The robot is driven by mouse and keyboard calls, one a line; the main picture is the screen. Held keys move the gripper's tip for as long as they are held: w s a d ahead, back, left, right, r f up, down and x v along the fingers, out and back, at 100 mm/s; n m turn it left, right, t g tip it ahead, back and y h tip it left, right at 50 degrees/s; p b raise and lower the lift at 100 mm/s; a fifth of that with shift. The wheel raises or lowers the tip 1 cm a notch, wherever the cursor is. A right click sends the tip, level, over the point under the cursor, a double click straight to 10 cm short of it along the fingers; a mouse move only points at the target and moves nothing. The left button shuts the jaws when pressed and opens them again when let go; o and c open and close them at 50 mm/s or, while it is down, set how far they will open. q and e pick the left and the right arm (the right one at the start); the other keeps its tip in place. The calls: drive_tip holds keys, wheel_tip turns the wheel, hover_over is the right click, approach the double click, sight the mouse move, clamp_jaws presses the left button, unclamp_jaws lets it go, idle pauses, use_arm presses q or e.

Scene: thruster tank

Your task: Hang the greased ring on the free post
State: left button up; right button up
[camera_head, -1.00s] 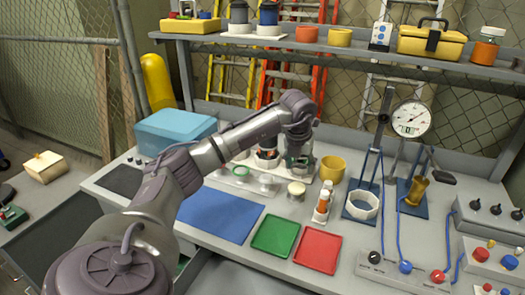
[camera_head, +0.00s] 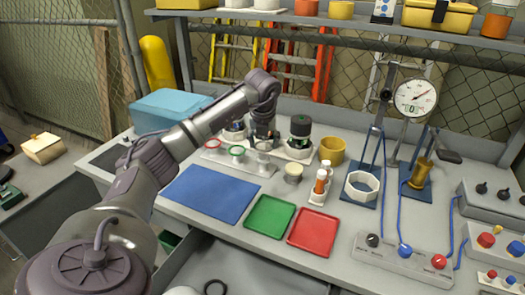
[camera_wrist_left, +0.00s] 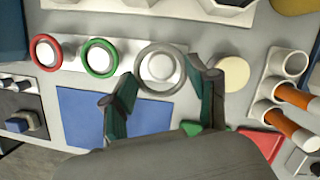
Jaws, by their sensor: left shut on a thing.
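My left gripper (camera_head: 263,142) is over the third post of the white post plate (camera_head: 250,167), and its fingers show in the left wrist view (camera_wrist_left: 162,95). It is shut on a grey, glossy ring (camera_wrist_left: 160,68), which I take to be the greased ring. From above, the ring appears around the pale top of the third post (camera_wrist_left: 160,67); its height above the plate cannot be told. A red ring (camera_wrist_left: 45,52) hangs on the first post and a green ring (camera_wrist_left: 100,57) on the middle one. My right gripper is not in view.
To the right are a cream-lidded tub (camera_head: 293,172), orange tubes (camera_head: 320,185) and a yellow cup (camera_head: 332,150). A blue mat (camera_head: 210,192) lies in front. An open drawer below holds a black ring (camera_head: 215,287).

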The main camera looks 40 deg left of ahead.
sight(263, 157)
use_arm(q)
drive_tip(key=shift+a+f, duration=0.15)
drive_tip(key=shift+f, duration=0.15)
wheel_tip(263, 157, down, 4)
drive_tip(key=shift+r+p, duration=0.15)
drive_tip(key=shift+p, duration=0.25)
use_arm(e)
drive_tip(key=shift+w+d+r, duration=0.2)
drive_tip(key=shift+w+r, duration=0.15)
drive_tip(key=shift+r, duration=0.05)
use_arm(q)
drive_tip(key=o, duration=0.8)
drive_tip(key=shift+c, duration=0.2)
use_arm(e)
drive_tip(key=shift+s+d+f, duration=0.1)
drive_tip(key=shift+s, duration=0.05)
